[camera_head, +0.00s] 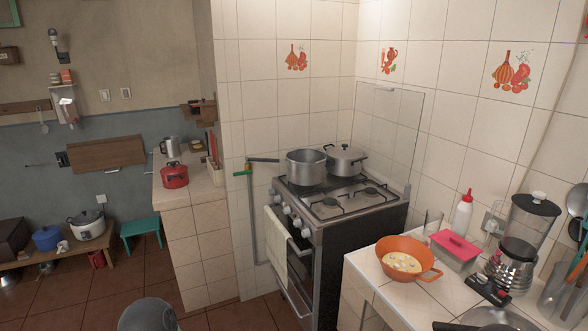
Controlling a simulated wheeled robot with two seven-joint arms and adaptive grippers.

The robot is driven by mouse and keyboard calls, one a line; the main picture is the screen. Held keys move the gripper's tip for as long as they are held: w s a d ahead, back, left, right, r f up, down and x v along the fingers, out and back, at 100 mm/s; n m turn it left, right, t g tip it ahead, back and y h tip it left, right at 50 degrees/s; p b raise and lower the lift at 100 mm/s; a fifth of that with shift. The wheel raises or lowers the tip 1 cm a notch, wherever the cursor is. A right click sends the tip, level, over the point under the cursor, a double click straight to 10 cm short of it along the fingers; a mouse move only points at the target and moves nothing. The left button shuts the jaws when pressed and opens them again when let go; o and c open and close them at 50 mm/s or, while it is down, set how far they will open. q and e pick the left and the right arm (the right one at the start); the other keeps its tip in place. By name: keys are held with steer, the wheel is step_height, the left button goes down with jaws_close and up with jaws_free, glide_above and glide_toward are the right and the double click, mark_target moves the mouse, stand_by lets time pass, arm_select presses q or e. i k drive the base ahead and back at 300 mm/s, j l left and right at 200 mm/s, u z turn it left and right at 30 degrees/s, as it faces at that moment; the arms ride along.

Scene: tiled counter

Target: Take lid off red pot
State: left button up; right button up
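The red pot (174,178) sits on the left tiled counter (214,187), near its front edge. Neither my left nor my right gripper shows in the head view. Nothing is seen touching the pot.
A grey metal pot (170,146) stands behind the red pot. The stove (330,215) holds a saucepan (306,168) and a lidded pot (345,160). An orange bowl (407,258) and a blender (521,240) crowd the right counter. Floor (150,270) is open before the left counter.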

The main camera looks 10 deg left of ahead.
mark_target(173, 169)
steer(key=i+j+u, duration=0.15)
steer(key=i+u, duration=0.35)
steer(key=i, duration=0.15)
steer(key=i+l+u, duration=0.1)
steer(key=i+u, duration=0.35)
steer(key=i, duration=0.25)
steer(key=i+l+u, duration=0.3)
steer(key=i+u, duration=0.2)
steer(key=i, duration=0.15)
steer(key=i+j+u, duration=0.2)
steer(key=i+u, duration=0.15)
steer(key=i, duration=0.2)
steer(key=i+j+u, duration=0.1)
steer(key=i+u, duration=0.25)
steer(key=i, duration=0.2)
steer(key=i+l+u, duration=0.1)
steer(key=i+u, duration=0.25)
steer(key=i, duration=0.25)
